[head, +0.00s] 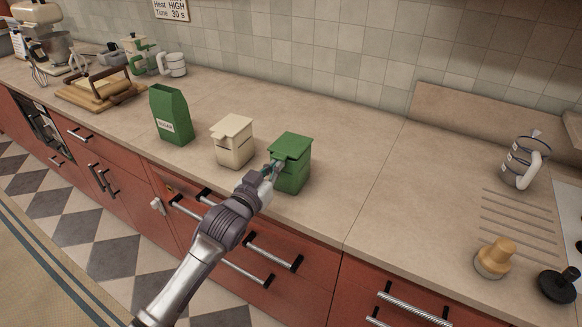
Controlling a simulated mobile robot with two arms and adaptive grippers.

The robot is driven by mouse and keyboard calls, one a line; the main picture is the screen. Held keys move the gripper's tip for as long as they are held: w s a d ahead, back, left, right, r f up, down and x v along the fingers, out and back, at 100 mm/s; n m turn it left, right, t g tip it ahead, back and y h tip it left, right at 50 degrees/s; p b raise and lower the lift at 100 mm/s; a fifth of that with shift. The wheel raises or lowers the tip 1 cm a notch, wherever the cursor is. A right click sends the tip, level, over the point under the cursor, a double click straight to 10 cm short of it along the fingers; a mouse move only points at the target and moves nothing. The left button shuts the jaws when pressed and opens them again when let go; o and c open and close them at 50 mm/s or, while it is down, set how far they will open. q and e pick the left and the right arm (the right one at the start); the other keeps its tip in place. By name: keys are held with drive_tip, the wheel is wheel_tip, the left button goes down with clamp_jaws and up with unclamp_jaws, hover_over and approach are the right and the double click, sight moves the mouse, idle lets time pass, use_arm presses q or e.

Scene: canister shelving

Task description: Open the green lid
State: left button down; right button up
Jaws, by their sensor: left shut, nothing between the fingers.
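The green canister (293,174) stands on the counter, right of a cream canister (235,147). Its green lid (291,146) lies flat on top and looks closed. My left gripper (273,170) is at the canister's front left side, just below the lid's edge, with its fingers shut and nothing visible between them. Whether the fingertips touch the lid or the canister is too small to tell. My right gripper is not in view.
A taller green box (171,115) stands left of the cream canister. A wooden rack (100,88), mugs and a stand mixer (42,30) are at the far left. A white-and-blue jug (521,160) and a wooden-topped object (494,257) are at the right. The counter between is clear.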

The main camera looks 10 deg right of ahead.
sight(284, 150)
use_arm(q)
drive_tip(key=shift+r, duration=0.1)
drive_tip(key=shift+w+d+r+p, duration=0.1)
drive_tip(key=shift+w+r+p, duration=0.05)
drive_tip(key=shift+r+p, duration=0.55)
drive_tip(key=shift+w+d+r+p, duration=0.1)
drive_tip(key=shift+w+r+p, duration=0.05)
drive_tip(key=shift+r+p, duration=0.55)
drive_tip(key=shift+w+d+r+p, duration=0.15)
drive_tip(key=shift+r+p, duration=0.35)
drive_tip(key=shift+r, duration=0.35)
drive_tip(key=shift+w, duration=0.1)
drive_tip(key=shift+w+d+r+p, duration=0.25)
drive_tip(key=shift+w+r, duration=0.15)
drive_tip(key=shift+r, duration=0.25)
drive_tip(key=shift+w+d+r+p, duration=0.25)
drive_tip(key=shift+w+r+p, duration=0.1)
drive_tip(key=shift+r, duration=0.25)
drive_tip(key=shift+w+d+r+p, duration=0.25)
drive_tip(key=shift+w+r, duration=0.15)
drive_tip(key=shift+r, duration=0.25)
drive_tip(key=shift+w, duration=0.15)
